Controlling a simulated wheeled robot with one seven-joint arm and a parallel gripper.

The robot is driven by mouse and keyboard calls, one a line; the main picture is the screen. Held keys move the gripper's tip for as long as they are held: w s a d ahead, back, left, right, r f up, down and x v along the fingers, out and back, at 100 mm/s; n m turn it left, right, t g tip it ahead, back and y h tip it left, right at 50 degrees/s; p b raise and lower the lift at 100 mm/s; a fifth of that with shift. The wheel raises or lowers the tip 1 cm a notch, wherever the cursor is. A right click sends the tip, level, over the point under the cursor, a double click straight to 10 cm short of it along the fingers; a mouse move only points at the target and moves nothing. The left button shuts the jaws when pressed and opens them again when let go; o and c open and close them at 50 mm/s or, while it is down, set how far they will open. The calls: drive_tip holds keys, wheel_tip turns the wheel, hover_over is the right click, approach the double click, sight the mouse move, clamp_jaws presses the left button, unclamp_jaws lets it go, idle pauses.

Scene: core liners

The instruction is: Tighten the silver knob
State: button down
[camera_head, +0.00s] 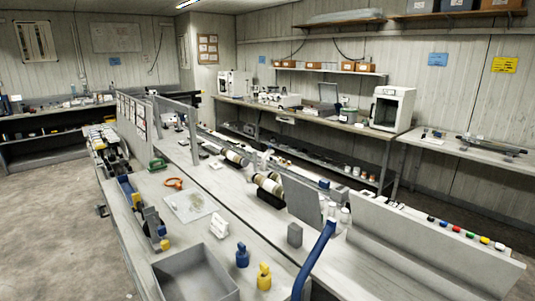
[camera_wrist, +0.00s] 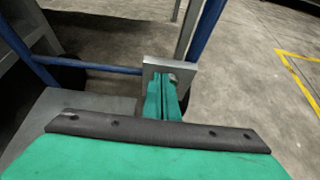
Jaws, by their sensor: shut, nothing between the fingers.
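My gripper (camera_wrist: 163,80) shows in the wrist view, with its green fingers together and nothing between them. The fingertips are in front of a small silver-grey plate (camera_wrist: 186,70) fixed by a blue frame. A small grey round piece (camera_wrist: 172,78), which may be the silver knob, shows right by the right fingertip. It is partly hidden by the fingers, and I cannot tell whether they touch it. My gripper does not show in the head view, and I cannot make out the knob there.
A blue tube (camera_wrist: 95,67) runs across behind the fingers. Open concrete floor with a yellow line (camera_wrist: 298,78) lies to the right. In the head view, a blue bar (camera_head: 315,260) rises before a long bench with a grey tray (camera_head: 232,277) and bottles.

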drive_tip(key=shift+s+d+r, duration=0.15)
drive_tip(key=shift+s+d, duration=0.4)
drive_tip(key=shift+s, duration=0.05)
idle(0.3)
drive_tip(key=shift+s+d, duration=0.55)
drive_tip(key=shift+s, duration=0.1)
idle(0.4)
drive_tip(key=shift+s+r, duration=0.1)
drive_tip(key=shift+r, duration=0.1)
drive_tip(key=s+a, duration=0.4)
drive_tip(key=shift+a, duration=0.2)
idle(0.5)
drive_tip(key=shift+w, duration=0.1)
